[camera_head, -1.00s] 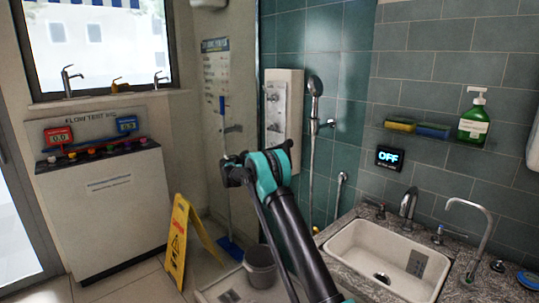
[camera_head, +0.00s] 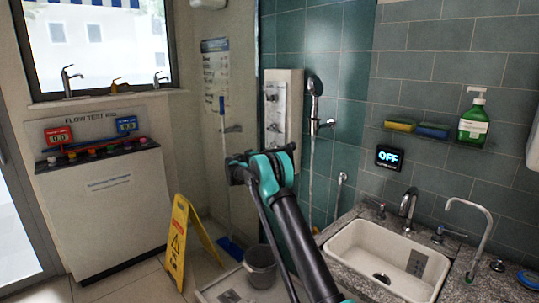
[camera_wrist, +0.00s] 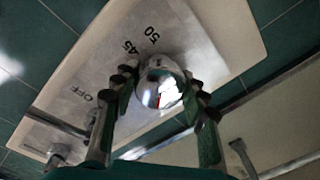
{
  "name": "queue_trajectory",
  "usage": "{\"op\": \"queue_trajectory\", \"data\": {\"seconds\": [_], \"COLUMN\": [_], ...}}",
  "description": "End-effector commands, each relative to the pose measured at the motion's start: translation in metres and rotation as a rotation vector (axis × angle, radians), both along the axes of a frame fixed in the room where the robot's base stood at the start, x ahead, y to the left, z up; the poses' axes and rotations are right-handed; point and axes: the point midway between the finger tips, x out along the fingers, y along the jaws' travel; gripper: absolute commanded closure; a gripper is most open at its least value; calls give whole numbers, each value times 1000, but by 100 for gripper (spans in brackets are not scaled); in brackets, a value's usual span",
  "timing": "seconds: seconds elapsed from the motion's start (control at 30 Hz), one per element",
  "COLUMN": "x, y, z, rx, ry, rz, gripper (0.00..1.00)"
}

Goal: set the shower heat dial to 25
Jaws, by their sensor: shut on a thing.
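The shower panel (camera_head: 296,85) is a pale plate on the teal tiled wall, with chrome knobs on its face. In the wrist view the panel (camera_wrist: 205,25) fills the upper middle, tilted, with the marks 45, 50 and OFF readable. A round chrome dial knob (camera_wrist: 162,86) sits below the 45 and 50 marks. My gripper (camera_wrist: 165,92) has its fingers on both sides of this knob and is shut on it. I see no clear pointer on the knob. In the head view my arm's end hides the gripper and the panel's lower part.
A hand shower (camera_head: 314,86) hangs right of the panel. A yellow floor sign (camera_head: 178,240) and a grey bucket (camera_head: 260,268) stand on the floor. A flow test bench (camera_head: 105,215) stands at left.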

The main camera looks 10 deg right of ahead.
Motion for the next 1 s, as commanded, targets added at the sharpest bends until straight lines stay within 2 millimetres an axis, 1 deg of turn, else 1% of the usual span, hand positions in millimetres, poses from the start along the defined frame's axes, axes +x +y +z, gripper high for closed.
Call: {"op": "queue_trajectory", "data": {"seconds": [0.17,0.37,1.0], "x": [0,0,0], "y": [0,0,1], "z": [0,0,0], "rx": [-6,-46,-333], "ry": [8,64,459], "rz": [1,0,0], "gripper": [86,86,86]}}
